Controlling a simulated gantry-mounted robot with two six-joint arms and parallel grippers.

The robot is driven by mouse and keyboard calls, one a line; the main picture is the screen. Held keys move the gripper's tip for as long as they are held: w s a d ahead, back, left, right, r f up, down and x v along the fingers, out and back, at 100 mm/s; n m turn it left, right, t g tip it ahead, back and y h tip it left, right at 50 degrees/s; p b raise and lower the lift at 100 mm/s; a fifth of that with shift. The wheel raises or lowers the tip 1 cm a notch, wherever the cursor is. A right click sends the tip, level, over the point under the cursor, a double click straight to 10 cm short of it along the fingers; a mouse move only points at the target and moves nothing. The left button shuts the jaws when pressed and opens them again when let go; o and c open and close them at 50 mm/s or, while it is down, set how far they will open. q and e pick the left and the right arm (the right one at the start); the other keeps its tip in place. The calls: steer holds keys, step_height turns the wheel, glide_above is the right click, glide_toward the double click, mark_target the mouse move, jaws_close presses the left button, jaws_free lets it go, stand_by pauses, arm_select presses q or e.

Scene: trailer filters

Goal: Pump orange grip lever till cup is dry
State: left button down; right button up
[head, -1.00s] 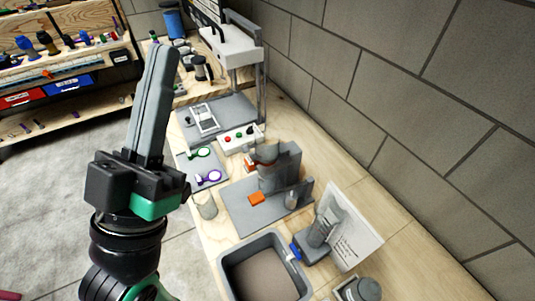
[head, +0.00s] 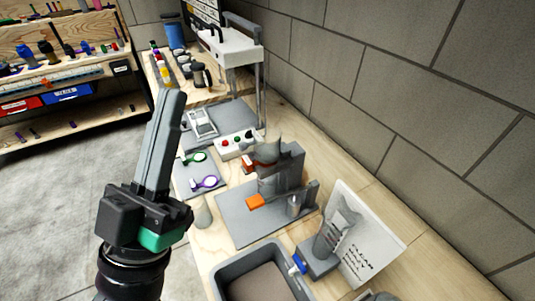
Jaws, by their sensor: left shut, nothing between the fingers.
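An orange grip lever end (head: 255,201) sticks out at the front of a grey pump stand (head: 285,175) on the wooden bench. A small pale cup (head: 203,214) stands at the bench's left edge, partly hidden behind my left gripper. A small grey cylinder (head: 294,204) stands on the right of the pump's base plate. I cannot see whether any cup holds liquid. My left gripper (head: 174,98) points up, its fingers together and empty, to the left of the bench and apart from the lever. My right gripper is not in view.
A grey bin (head: 226,275) with a brown bottom is at the near bench edge. A grey holder (head: 318,257) and a white written sheet (head: 372,245) stand to its right. A button box (head: 237,143) and green and purple rings lie behind. A block wall bounds the right.

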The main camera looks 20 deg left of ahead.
arm_select(q)
step_height(320, 180, down, 27)
steer(key=b, duration=1.2)
stand_by(0.7)
steer(key=shift+r, duration=0.3)
steer(key=shift+r, duration=0.1)
stand_by(0.7)
step_height(320, 180, up, 5)
steer(key=p, duration=0.5)
